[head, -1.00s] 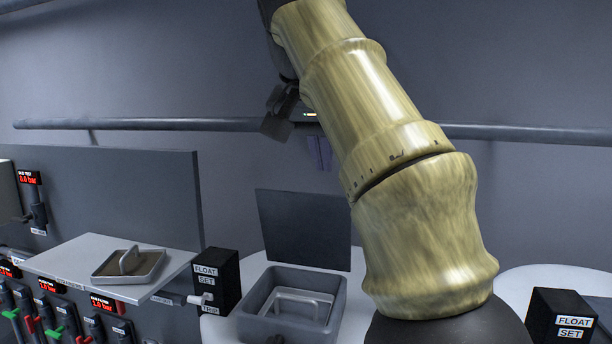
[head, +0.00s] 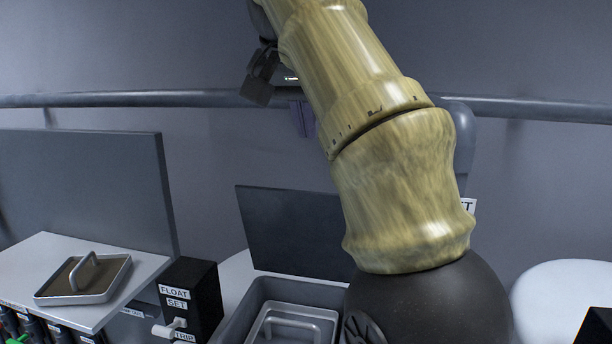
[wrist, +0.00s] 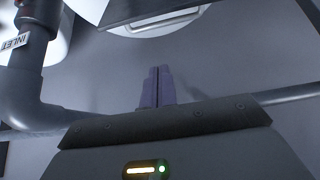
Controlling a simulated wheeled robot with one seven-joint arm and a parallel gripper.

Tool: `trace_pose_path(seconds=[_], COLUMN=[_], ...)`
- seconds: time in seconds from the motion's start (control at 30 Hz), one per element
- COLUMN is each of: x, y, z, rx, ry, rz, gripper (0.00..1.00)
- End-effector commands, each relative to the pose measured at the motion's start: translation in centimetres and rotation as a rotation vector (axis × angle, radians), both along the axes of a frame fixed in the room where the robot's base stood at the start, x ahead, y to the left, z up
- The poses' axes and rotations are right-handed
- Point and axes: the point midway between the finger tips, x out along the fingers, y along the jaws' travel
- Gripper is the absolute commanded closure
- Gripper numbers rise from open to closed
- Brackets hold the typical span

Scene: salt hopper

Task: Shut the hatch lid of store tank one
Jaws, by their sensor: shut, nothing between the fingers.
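A dark grey flat hatch lid (head: 292,232) stands open, nearly upright, at the back of a grey box-shaped hatch (head: 238,312) in the head view. A metal piece with a handle (head: 295,325) sits inside the hatch opening. No tank number is readable there. My gripper (head: 303,118) is partly hidden behind my arm, above and behind the lid, apart from it. In the wrist view my gripper (wrist: 157,72) shows two purple fingers together, with nothing between them. A dark plate edge (wrist: 150,10) crosses the top of that view; I cannot tell whether it is the lid.
A metal tray with a handle (head: 84,277) lies on a white shelf (head: 50,250) at left. A black FLOAT SET box (head: 190,298) stands beside the hatch. A pipe (head: 150,98) runs along the back wall. A pipe labelled INLET (wrist: 20,55) is at the wrist view's left.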

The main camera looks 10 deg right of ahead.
Motion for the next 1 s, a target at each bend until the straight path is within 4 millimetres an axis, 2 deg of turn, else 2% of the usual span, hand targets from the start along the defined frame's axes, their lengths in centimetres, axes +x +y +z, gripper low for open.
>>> trace_pose_path(seconds=[0.17,0.33,0.93,1.0], x=[0.0,0.5,4.9,4.9], y=[-0.1,-0.3,-1.9,-1.8], z=[0.0,-0.9,-8.0,-8.4], rx=[0.0,-0.001,-0.001,0.001], ry=[0.0,0.001,0.002,0.0], rz=[-0.001,-0.003,0.004,0.007], gripper=[1.0,1.0,1.0,1.0])
